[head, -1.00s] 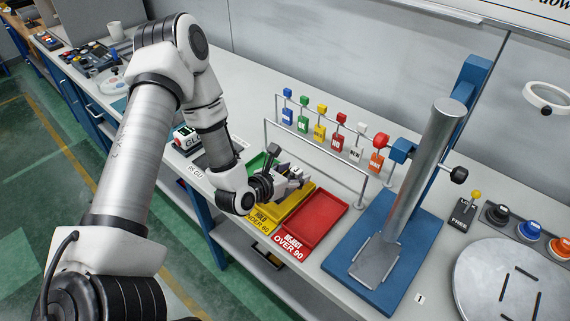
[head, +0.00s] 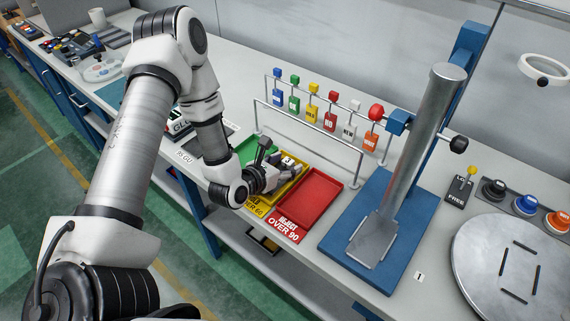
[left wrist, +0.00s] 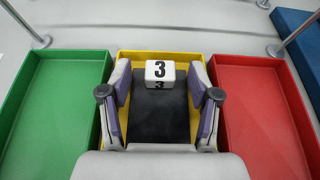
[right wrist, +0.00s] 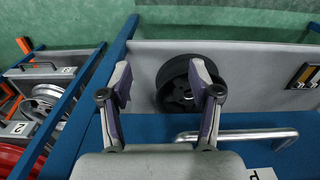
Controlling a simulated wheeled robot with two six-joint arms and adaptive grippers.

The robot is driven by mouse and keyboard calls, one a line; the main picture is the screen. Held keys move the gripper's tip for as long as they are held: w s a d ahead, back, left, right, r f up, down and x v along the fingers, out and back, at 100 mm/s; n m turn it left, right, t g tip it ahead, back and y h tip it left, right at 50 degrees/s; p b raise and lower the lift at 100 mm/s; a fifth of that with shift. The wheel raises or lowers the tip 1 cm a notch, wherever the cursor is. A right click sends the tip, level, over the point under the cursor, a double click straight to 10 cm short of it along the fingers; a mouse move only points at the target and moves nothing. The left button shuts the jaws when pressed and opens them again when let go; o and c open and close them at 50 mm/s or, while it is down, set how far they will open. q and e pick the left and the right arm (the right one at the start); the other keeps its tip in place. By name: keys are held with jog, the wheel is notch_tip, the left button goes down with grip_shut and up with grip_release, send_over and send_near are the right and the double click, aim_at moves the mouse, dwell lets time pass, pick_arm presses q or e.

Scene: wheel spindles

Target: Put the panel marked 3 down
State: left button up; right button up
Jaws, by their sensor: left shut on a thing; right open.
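My left gripper (left wrist: 160,92) is shut on the panel marked 3, a dark plate (left wrist: 160,115) with a white block (left wrist: 160,70) bearing a black 3. In the left wrist view the panel sits between the fingers, over the yellow tray (left wrist: 138,57). Whether it touches the tray floor I cannot tell. In the head view my left gripper (head: 282,168) is over the yellow tray (head: 299,181), and the panel is mostly hidden. My right gripper (right wrist: 160,85) is open and empty; it shows only in the right wrist view, with a dark wheel (right wrist: 172,98) beyond its fingers.
The green tray (left wrist: 55,105) is left of the yellow one, the red tray (left wrist: 262,115) right. A rail of coloured tags (head: 311,114) stands behind them. A blue-based stand with a metal column (head: 418,150) is to the right. A silver bar handle (right wrist: 240,135) is near my right gripper.

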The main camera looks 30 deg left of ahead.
pick_arm(q)
jog(key=shift+s+d, duration=0.1)
jog(key=o, duration=1.3)
jog(key=shift+o, duration=0.2)
notch_tip(320, 180, up, 2)
jog(key=p, duration=0.2)
jog(key=shift+p, duration=0.4)
jog(key=shift+s+f+b, duration=0.1)
jog(key=shift+s+b, duration=0.7)
jog(key=shift+s, duration=0.25)
jog(key=v, duration=0.6)
jog(key=shift+s+a+r, duration=0.2)
jog(key=shift+s+r, duration=0.05)
jog(key=shift+r, duration=0.05)
jog(key=p+v, duration=0.2)
jog(key=p, duration=0.1)
jog(key=shift+s+r, duration=0.15)
jog(key=shift+r, duration=0.2)
jog(key=shift+s+p, duration=0.3)
jog(key=shift+p, duration=0.05)
jog(key=shift+s+d+f, duration=0.1)
jog(key=shift+d, duration=0.05)
